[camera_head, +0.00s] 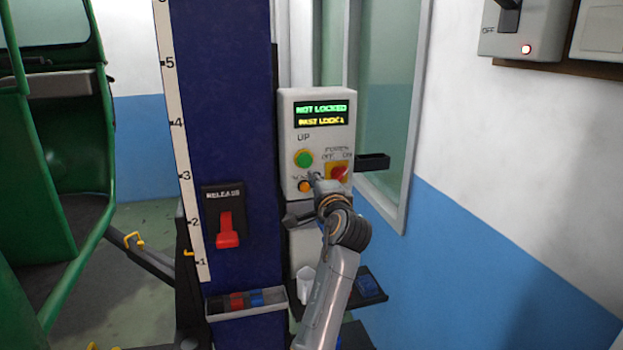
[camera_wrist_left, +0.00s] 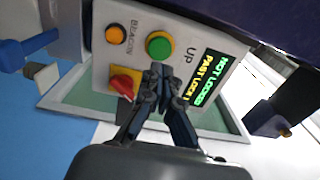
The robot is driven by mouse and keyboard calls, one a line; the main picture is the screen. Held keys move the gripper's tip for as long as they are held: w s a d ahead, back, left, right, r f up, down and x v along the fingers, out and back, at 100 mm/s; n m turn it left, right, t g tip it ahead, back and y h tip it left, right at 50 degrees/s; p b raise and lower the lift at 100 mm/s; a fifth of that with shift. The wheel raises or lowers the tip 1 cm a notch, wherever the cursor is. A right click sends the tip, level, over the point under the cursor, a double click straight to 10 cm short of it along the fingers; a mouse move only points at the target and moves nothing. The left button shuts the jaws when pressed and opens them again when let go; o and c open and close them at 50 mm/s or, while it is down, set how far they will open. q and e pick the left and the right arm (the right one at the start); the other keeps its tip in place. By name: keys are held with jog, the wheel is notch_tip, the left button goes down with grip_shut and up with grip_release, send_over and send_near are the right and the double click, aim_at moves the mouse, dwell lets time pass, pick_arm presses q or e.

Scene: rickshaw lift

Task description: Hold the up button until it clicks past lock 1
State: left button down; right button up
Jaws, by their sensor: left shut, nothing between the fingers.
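The grey control box (camera_head: 288,140) hangs on the blue column. Its display (camera_head: 321,114) reads "NOT LOCKED" in green and "PAST LOCK 1" in yellow. The round green up button (camera_head: 304,159) is below the "UP" label; it also shows in the left wrist view (camera_wrist_left: 159,45). My left gripper (camera_head: 316,179) is just below and to the right of the button in the head view. In the left wrist view its fingers (camera_wrist_left: 157,72) are shut and empty, with the tips close to the button's edge. I cannot tell whether they touch it. My right gripper is out of view.
A red power switch (camera_head: 338,173) and an orange beacon button (camera_head: 305,186) sit near my gripper. A red release lever (camera_head: 227,230) is on the blue column (camera_head: 232,100), beside a numbered scale (camera_head: 179,140). The green rickshaw (camera_head: 40,190) stands left.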

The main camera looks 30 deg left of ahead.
pick_arm(q)
jog(key=v, duration=0.2)
jog(key=b+v, duration=0.1)
jog(key=v, duration=0.2)
jog(key=shift+d+r, duration=0.15)
jog(key=shift+r, duration=0.05)
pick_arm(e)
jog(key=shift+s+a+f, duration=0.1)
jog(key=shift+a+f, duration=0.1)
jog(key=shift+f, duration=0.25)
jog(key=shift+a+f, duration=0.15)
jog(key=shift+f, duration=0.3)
pick_arm(q)
jog(key=shift+s+d, duration=0.1)
jog(key=shift+s, duration=0.05)
